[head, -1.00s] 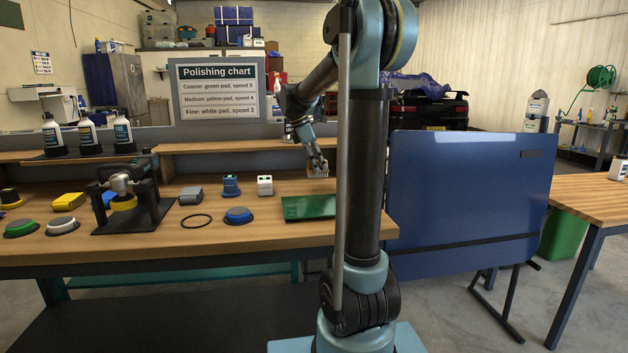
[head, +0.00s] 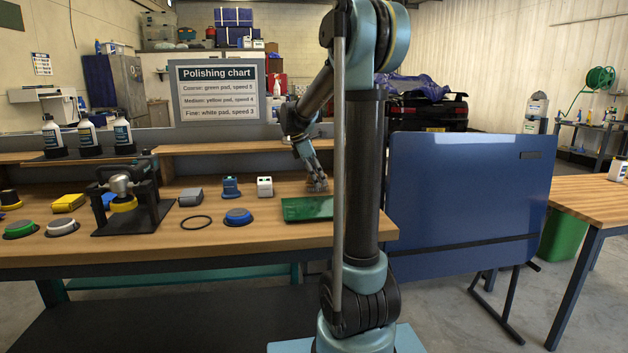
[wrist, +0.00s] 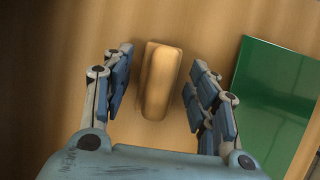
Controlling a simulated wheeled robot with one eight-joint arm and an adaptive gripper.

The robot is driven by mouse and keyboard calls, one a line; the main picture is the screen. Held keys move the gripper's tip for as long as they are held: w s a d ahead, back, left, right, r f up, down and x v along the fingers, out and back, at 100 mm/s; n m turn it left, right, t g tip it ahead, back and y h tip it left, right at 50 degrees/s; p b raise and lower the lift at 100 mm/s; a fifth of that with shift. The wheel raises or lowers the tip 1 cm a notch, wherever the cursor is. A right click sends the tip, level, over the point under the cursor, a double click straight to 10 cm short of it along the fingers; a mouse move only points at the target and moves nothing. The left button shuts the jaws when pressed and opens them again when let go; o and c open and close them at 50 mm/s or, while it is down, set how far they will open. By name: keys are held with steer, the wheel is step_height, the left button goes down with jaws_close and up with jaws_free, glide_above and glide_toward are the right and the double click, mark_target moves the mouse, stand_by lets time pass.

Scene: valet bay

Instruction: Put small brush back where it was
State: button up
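The small brush shows in the wrist view as a tan wooden block (wrist: 161,80) with rounded ends. It lies lengthwise between the two fingers of my gripper (wrist: 160,95), with a visible gap on each side. The fingers are open and stand around it. Its bristles are hidden beneath the block. In the head view my gripper (head: 319,185) points down at the wooden bench, just behind the green tray (head: 306,208). The brush is too small and covered by the fingers to make out clearly there. The green tray also shows at the right of the wrist view (wrist: 275,105).
A white-labelled block (head: 265,187), a blue block (head: 231,187), a blue pad (head: 238,217) and a black ring (head: 196,222) lie left of the tray. A polisher on a stand (head: 125,195) is farther left. A blue panel (head: 470,195) stands right of the bench.

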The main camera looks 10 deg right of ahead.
steer(key=v, duration=1.2)
steer(key=shift+r, duration=0.1)
